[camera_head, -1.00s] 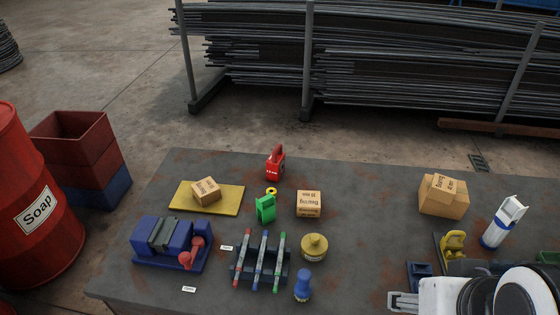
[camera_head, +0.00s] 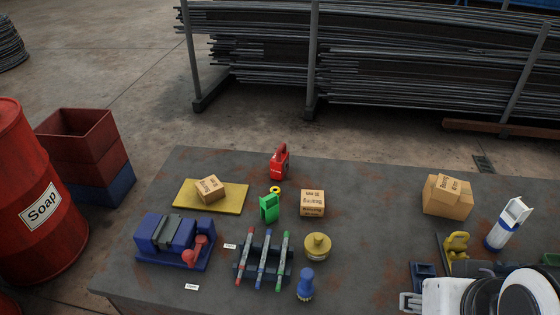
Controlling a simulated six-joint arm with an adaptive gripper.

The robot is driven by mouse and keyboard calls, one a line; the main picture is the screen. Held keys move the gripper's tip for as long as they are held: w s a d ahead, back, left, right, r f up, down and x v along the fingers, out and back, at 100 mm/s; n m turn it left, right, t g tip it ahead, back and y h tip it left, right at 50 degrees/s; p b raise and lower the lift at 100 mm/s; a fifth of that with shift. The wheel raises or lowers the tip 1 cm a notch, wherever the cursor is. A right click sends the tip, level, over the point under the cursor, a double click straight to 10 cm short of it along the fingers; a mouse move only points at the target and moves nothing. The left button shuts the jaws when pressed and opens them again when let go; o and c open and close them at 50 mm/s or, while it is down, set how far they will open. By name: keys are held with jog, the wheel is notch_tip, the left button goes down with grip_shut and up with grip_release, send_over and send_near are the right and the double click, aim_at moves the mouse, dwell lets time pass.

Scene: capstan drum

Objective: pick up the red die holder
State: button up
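The red die holder (camera_head: 279,163) stands upright near the far edge of the table, left of the middle, with a pale label on its front. A similar green holder (camera_head: 269,208) stands nearer to me, with a small yellow ring (camera_head: 275,190) just behind it. My white arm fills the bottom right corner. Part of my gripper (camera_head: 410,302) shows at its left side, low in the picture and far from the red holder. Its fingers are too small and cut off to tell whether they are open or shut.
A cardboard box (camera_head: 312,203) stands right of the green holder. A yellow board (camera_head: 231,199) with a small box lies left. The table's right middle is mostly clear.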

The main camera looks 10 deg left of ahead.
jog(key=shift+w, duration=0.1)
dwell(0.3)
jog(key=w+a+r+n+t, duration=0.15)
jog(key=w+n, duration=0.25)
jog(key=w, duration=0.8)
jog(key=w+a+n+t+y, duration=0.1)
jog(key=w+n+t, duration=0.3)
jog(key=w, duration=0.8)
jog(key=w+a+r+n+t, duration=0.1)
jog(key=w+n, duration=0.4)
jog(key=w, duration=0.7)
jog(key=w+a+f+n+y, duration=0.4)
jog(key=w+a+f+n, duration=0.45)
jog(key=w, duration=0.25)
jog(key=w+a+f+n+y, duration=0.2)
jog(key=a+f+n+y, duration=0.4)
jog(key=a+f, duration=0.4)
jog(key=shift+a, duration=0.3)
jog(key=shift+w+n, duration=0.1)
jog(key=shift+n, duration=0.15)
